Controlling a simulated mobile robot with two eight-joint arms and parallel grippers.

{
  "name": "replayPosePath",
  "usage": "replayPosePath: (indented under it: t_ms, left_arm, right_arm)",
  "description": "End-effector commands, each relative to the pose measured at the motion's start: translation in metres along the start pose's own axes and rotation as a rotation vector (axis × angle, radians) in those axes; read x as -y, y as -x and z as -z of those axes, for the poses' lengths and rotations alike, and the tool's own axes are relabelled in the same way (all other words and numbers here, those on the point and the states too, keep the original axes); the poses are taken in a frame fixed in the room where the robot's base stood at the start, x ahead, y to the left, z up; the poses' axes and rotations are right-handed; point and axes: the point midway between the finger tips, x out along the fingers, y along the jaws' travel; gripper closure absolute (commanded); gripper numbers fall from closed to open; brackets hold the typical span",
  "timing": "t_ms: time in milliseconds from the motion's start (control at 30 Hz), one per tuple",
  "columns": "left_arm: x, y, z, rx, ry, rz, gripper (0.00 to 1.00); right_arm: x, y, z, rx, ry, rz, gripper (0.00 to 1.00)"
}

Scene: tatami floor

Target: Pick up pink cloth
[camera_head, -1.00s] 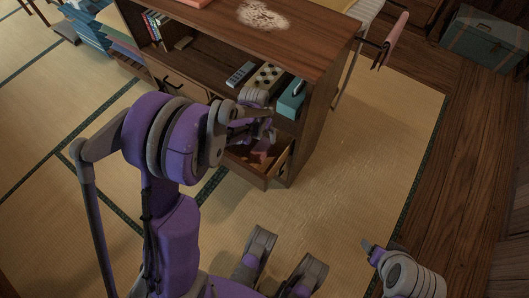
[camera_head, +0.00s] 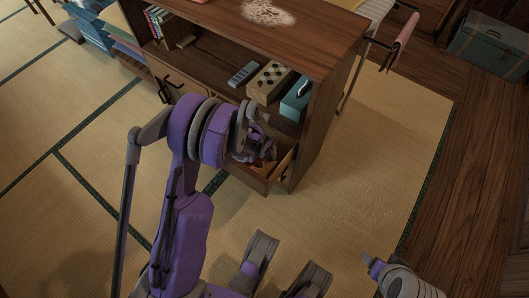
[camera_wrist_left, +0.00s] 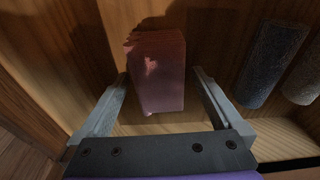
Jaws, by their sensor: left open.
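The pink cloth (camera_wrist_left: 157,85) is a folded block inside the wooden drawer, seen in the left wrist view. My left gripper (camera_wrist_left: 160,75) is open, with one finger on each side of the cloth. I cannot tell whether the fingers touch it. In the head view my left gripper (camera_head: 262,152) is over the open drawer (camera_head: 250,178) at the bottom right of the shelf unit, and my arm hides most of the drawer's inside. My right gripper (camera_head: 370,261) shows only partly at the lower right, away from the drawer.
In the wrist view, dark rolled items (camera_wrist_left: 273,62) lie to the right of the cloth. The wooden shelf unit (camera_head: 316,110) holds a teal box (camera_head: 296,103), a dotted box (camera_head: 268,82) and a remote (camera_head: 242,74) above the drawer. Tatami floor (camera_head: 365,165) right of the unit is clear.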

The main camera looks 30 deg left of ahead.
Motion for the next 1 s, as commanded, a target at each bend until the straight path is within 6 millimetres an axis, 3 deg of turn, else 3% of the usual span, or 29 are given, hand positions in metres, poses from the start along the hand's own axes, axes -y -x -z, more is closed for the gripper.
replayPosePath:
  t_ms: [67,267,700,1000]
  left_arm:
    - [-0.0001,-0.0080,0.0000,0.000,0.000,0.000,0.00]
    - [-0.0002,-0.0075,0.0000,0.000,0.000,0.000,0.00]
    - [-0.0002,-0.0072,0.0000,0.000,0.000,0.000,0.77]
    - [-0.0002,-0.0054,0.0002,0.000,0.000,0.000,0.80]
  right_arm:
    - [0.0000,-0.0030,-0.0006,0.001,0.000,0.000,0.30]
    - [0.0000,-0.0021,-0.0004,0.000,0.000,0.000,0.30]
    - [0.0000,-0.0021,-0.0004,0.000,0.000,0.000,0.30]
    - [0.0000,-0.0015,-0.0003,0.000,0.000,0.000,0.30]
